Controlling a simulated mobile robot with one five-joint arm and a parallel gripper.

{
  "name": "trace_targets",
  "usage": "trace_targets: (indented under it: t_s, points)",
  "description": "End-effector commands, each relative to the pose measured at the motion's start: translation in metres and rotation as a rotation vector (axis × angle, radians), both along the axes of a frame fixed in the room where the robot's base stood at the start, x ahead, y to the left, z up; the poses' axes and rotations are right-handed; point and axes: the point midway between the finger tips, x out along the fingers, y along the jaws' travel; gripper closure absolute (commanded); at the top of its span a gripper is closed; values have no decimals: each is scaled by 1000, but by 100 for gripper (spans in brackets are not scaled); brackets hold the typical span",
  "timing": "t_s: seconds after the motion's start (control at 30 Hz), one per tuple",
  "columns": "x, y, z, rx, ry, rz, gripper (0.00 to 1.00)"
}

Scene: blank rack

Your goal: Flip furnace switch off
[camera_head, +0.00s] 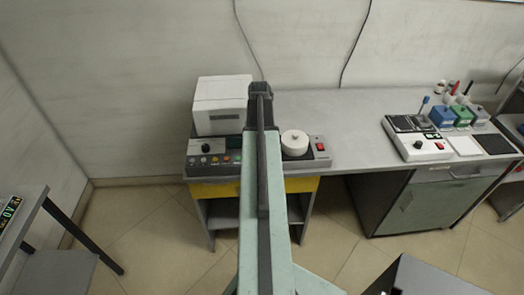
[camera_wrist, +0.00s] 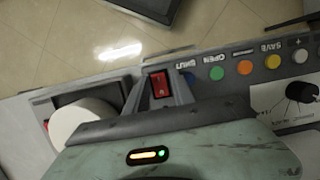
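The white box-shaped furnace (camera_head: 222,104) stands at the back left of the bench, behind a grey control panel (camera_head: 203,160). A red rocker switch (camera_wrist: 160,84) shows on the panel in the wrist view, between the white round unit and the coloured buttons; my arm hides that spot in the head view. My gripper (camera_wrist: 158,90) is open, its grey fingers either side of this switch. I cannot tell whether they touch it or which way the rocker is set. My arm reaches forward over the panel in the head view.
The white round unit (camera_head: 295,142) has another red switch (camera_head: 320,146) at its right. Coloured buttons (camera_wrist: 245,67) and a black knob (camera_wrist: 300,92) lie right of the fingers in the wrist view. A white device (camera_head: 415,145) stands farther right; bench between is clear.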

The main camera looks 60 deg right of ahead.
Motion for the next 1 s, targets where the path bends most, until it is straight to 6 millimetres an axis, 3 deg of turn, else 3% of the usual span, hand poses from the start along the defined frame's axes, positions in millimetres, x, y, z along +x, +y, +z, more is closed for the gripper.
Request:
trace_targets:
  t_s: [0.33,0.73,1.0]
  points:
    - [0,-1,6,-2,1,0,71]
    - [11,-14,70,-1,1,0,71]
    - [13,-16,76,0,1,1,71]
